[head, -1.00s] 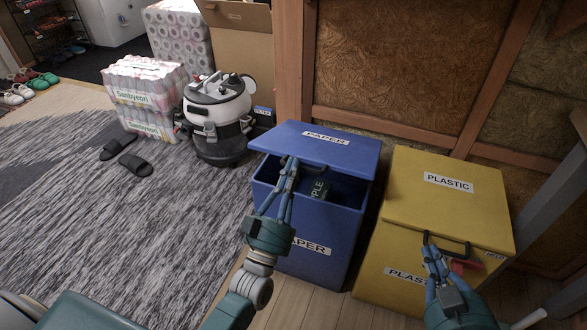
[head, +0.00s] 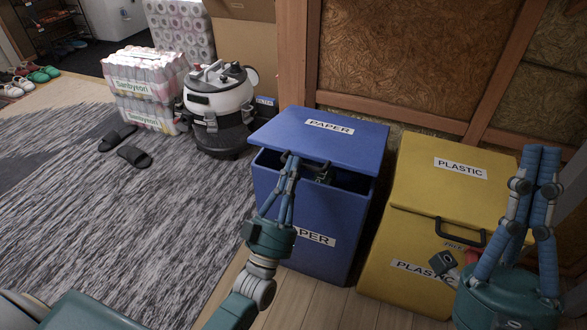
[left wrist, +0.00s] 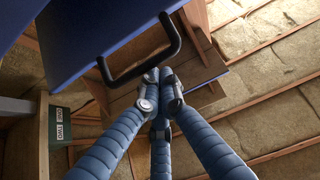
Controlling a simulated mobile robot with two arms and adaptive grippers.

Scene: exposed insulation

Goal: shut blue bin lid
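The blue bin (head: 308,210) marked PAPER stands at the centre of the head view. Its blue lid (head: 340,145) is partly down, with a dark gap left at the front. The lid's black handle (left wrist: 135,72) shows in the left wrist view beside my fingertips. My left gripper (head: 292,158) is at the lid's front edge with its fingers drawn together. The handle seems to touch the fingertips, but I see no grip around it. My right gripper (head: 541,150) points up at the right, fingers together and empty, in front of the yellow bin.
The yellow bin (head: 410,240) marked PLASTIC, its lid down, stands right of the blue one. A white and black vacuum (head: 217,110), wrapped packs (head: 145,85) and slippers (head: 134,156) are to the left. A wooden insulated wall (head: 410,60) is behind. The rug (head: 130,230) is mostly clear.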

